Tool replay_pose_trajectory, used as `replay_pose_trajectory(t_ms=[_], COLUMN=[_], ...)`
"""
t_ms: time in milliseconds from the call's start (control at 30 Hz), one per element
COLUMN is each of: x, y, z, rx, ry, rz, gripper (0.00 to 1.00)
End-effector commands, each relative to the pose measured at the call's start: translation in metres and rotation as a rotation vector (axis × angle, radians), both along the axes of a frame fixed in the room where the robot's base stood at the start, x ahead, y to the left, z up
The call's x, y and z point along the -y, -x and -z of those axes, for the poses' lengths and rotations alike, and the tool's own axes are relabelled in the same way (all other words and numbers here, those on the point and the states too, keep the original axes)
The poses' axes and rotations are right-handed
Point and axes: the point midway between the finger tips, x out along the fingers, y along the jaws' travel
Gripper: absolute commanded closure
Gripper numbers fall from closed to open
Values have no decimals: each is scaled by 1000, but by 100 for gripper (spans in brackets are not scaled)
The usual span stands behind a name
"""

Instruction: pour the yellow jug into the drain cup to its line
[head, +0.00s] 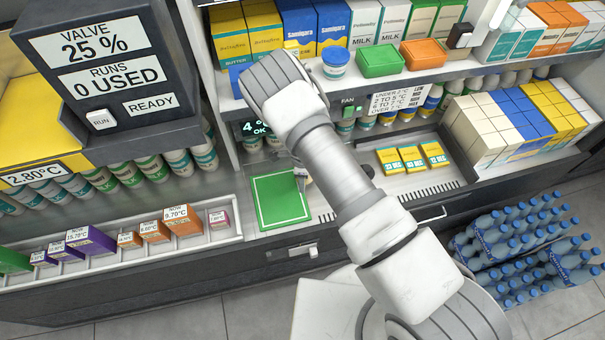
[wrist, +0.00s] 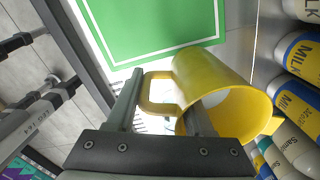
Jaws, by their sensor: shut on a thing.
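In the wrist view the yellow jug (wrist: 222,82) lies tilted across the picture, its round mouth facing the lower right. Its handle (wrist: 158,92) is between the fingers of my gripper (wrist: 163,90), which is shut on the jug. The inside of the jug shows pale near the mouth; I cannot tell its fill level.
A green mat (head: 281,200) lies on the counter, also in the wrist view (wrist: 150,25). Milk bottles (wrist: 298,95) stand close right of the jug. A shelf with a green box (head: 380,61) and an orange box (head: 423,53) is beside my arm. A valve panel (head: 100,55) reads 25 %.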

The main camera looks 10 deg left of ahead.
Motion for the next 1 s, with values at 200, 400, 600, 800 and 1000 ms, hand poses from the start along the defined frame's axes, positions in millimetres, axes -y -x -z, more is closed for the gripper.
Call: replay_pose_trajectory(t_ms=[200, 400, 600, 800, 1000], x=[-6, -6, -6, -2, 1], y=[3, 3, 3, 3, 3], z=[12, 12, 13, 16, 19], rx=[1, 0, 0, -5, -6], ry=[-1, -1, 0, -36, -107], rz=[55, 56, 58, 71, 69], gripper=[100, 100, 100, 100, 100])
